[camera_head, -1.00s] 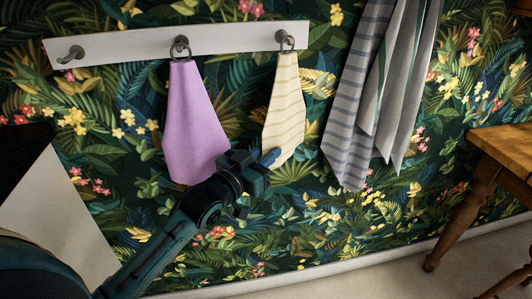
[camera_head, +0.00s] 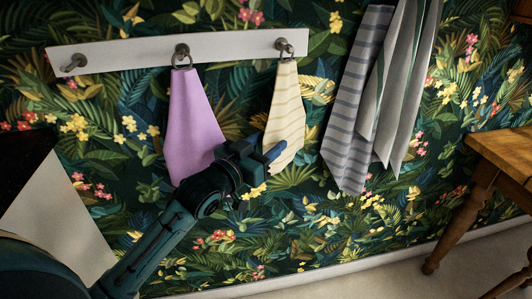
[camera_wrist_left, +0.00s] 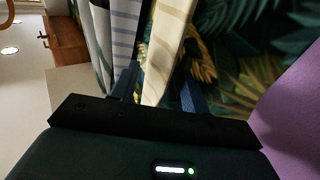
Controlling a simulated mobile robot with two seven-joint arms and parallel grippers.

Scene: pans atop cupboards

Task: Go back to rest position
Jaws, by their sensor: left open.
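My left gripper (camera_head: 272,155) is in front of the lower part of the yellow striped towel (camera_head: 285,110) in the head view. In the left wrist view the gripper (camera_wrist_left: 158,85) has its two blue fingers apart, with the yellow striped towel (camera_wrist_left: 168,45) showing between and beyond them. I cannot tell whether the fingers touch the cloth. The towel hangs by a ring from a hook. A purple towel (camera_head: 191,120) hangs to its left, partly hidden by my arm. My right gripper is not in view.
A white rail (camera_head: 120,52) with hooks runs along the leafy wallpaper. Grey striped cloths (camera_head: 352,110) hang to the right. A wooden table (camera_head: 500,155) stands at the right edge. A pale panel with a dark top (camera_head: 60,215) is at the left.

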